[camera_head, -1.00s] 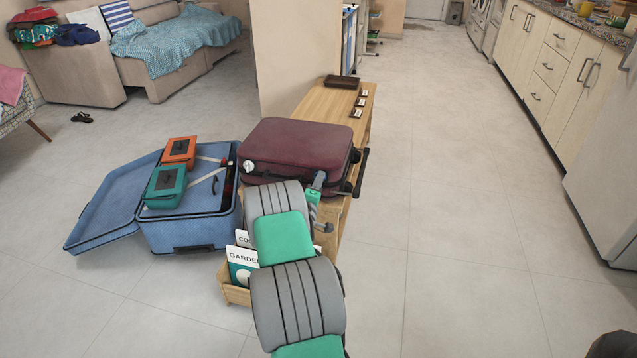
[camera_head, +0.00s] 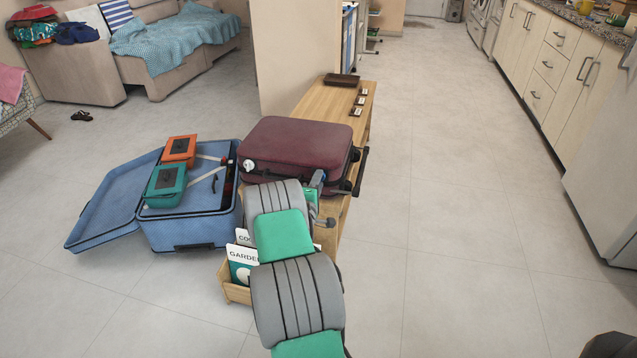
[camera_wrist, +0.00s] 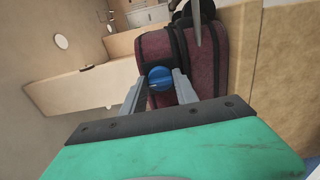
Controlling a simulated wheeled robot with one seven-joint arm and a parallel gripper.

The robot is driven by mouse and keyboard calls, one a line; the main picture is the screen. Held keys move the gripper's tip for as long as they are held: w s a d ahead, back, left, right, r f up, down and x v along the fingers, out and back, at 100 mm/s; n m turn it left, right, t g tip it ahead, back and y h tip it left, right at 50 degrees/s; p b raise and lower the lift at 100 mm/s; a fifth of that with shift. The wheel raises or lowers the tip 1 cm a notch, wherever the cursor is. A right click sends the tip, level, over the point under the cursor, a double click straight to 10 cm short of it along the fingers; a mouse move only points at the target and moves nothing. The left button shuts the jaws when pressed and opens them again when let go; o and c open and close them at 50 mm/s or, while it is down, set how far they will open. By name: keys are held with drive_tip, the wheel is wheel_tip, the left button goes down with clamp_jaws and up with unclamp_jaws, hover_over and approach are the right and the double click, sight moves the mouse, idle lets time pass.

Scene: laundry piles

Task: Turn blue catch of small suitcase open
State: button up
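The small suitcase (camera_head: 300,145) is dark maroon and lies closed on the wooden bench in the head view. It also shows in the wrist view (camera_wrist: 205,70). Its blue catch (camera_wrist: 160,78) is a round knob on the suitcase's side, in the middle of the wrist view. My gripper (camera_wrist: 161,83) points at the catch, with its two grey fingers apart, one on each side of the knob. Whether the fingertips touch it cannot be told. In the head view my arm hides part of the suitcase's near side, and my gripper is mostly hidden there.
A blue suitcase (camera_head: 100,210) lies open on the floor to the left, with an orange box (camera_head: 180,149) and a green box (camera_head: 165,185) on it. A wooden crate of cards (camera_head: 236,293) stands beside my arm. The wooden bench (camera_head: 325,103) runs back. Floor to the right is clear.

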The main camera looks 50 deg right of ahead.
drive_tip(key=o, duration=0.4)
drive_tip(key=v, duration=0.7)
drive_tip(key=shift+s+a+p, duration=0.2)
drive_tip(key=shift+a+p, duration=0.2)
